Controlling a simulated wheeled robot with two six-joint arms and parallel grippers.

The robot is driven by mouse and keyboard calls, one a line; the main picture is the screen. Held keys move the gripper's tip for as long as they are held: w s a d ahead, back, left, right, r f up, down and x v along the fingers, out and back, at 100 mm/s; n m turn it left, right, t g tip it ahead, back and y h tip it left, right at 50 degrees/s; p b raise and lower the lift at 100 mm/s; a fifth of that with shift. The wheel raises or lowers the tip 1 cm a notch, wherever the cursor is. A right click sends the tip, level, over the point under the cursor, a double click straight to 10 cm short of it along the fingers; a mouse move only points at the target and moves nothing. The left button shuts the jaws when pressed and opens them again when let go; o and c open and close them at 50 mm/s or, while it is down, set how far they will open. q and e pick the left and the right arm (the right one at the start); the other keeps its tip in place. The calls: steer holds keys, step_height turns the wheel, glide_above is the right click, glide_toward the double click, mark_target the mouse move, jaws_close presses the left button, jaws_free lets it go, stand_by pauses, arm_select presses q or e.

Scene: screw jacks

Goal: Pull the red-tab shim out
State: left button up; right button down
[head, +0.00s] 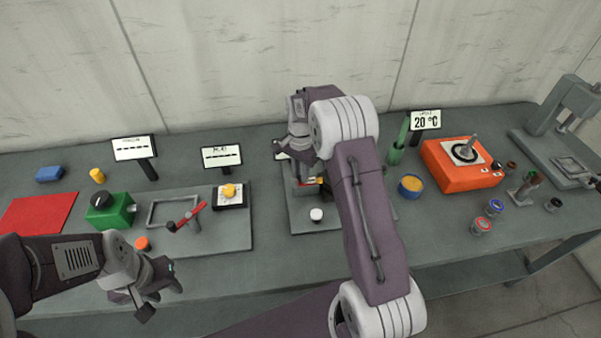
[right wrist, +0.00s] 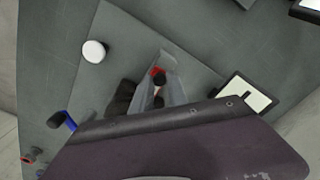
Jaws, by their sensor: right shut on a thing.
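The red tab of the shim (right wrist: 157,71) shows in the right wrist view between the fingertips of my right gripper (right wrist: 163,86), which is shut on it. The rest of the shim and most of the jack are hidden by my gripper and arm. In the head view my right gripper (head: 308,180) reaches down over the plate (head: 301,222) at the middle of the table, with a bit of red at its tips. My left gripper (head: 158,288) is open and empty over the table's front left.
A white knob (head: 316,214) stands on the plate close to my right gripper. To the left is a board with a red lever (head: 190,216) and a yellow knob (head: 229,190). To the right are a blue-rimmed yellow pot (head: 411,186) and an orange box (head: 459,172).

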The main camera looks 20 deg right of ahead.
steer(key=shift+w+r, duration=0.1)
steer(key=a, duration=0.2)
steer(key=w+a+p, duration=0.1)
steer(key=shift+a, duration=0.35)
steer(key=c, duration=1.5)
jaws_free()
steer(key=shift+d, duration=0.1)
steer(key=shift+c, duration=0.2)
steer(key=shift+o, duration=1.2)
steer(key=shift+a, duration=0.2)
step_height(320, 180, up, 9)
